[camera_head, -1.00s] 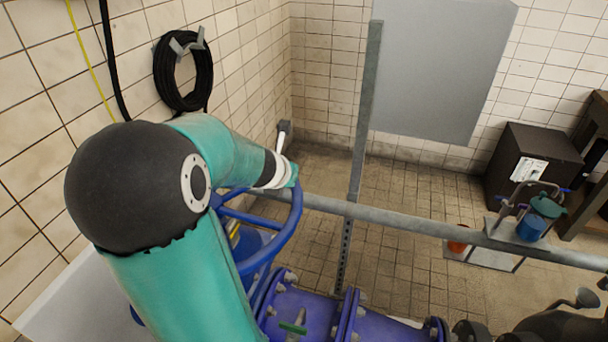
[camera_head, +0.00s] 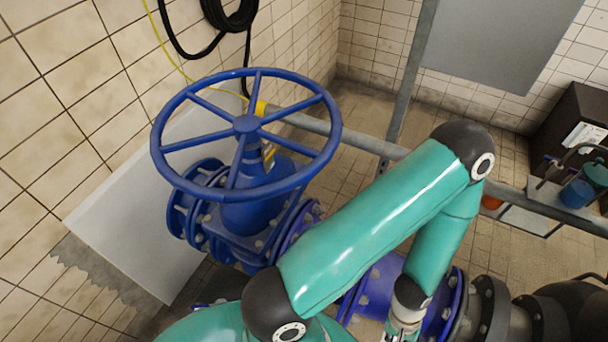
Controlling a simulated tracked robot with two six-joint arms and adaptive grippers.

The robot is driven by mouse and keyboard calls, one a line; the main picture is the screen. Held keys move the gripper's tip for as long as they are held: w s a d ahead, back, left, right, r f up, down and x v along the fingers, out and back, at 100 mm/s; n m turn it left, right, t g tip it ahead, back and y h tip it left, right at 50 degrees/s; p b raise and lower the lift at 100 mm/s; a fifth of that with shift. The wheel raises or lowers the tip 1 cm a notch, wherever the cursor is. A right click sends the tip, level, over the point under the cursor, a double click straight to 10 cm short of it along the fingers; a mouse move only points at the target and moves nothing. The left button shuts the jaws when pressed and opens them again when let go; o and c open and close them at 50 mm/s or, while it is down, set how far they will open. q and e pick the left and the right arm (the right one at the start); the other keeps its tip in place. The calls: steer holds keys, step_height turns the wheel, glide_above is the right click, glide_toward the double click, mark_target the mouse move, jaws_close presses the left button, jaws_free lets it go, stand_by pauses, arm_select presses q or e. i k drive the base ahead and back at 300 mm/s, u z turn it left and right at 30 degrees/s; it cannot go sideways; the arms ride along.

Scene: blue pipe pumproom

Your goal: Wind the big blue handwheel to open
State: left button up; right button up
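The big blue handwheel (camera_head: 246,124) is in full view left of centre, a round rim with several spokes and a hub. It sits on top of a blue valve body (camera_head: 250,212). No gripper touches the wheel. A teal arm of mine comes in from the lower left, which I take as my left arm. It rises to the right and bends down past the wheel's right side. Its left gripper (camera_head: 402,328) is at the bottom edge, mostly cut off, over the blue pipe and well right of the wheel. Its fingers cannot be made out. My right gripper is not in view.
A grey rail (camera_head: 362,141) runs behind the wheel to the right, crossing an upright post (camera_head: 410,75). A white panel (camera_head: 150,215) lies left of the valve, near the tiled wall. Blue flanged pipe (camera_head: 378,288) runs right. The space above the wheel looks clear.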

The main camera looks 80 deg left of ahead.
mark_target(247, 129)
steer(key=u, duration=0.05)
steer(key=k, duration=0.5)
steer(key=u, duration=1.5)
steer(key=k, duration=1.4)
steer(key=z, duration=0.35)
steer(key=i, duration=1)
steer(key=u, duration=0.1)
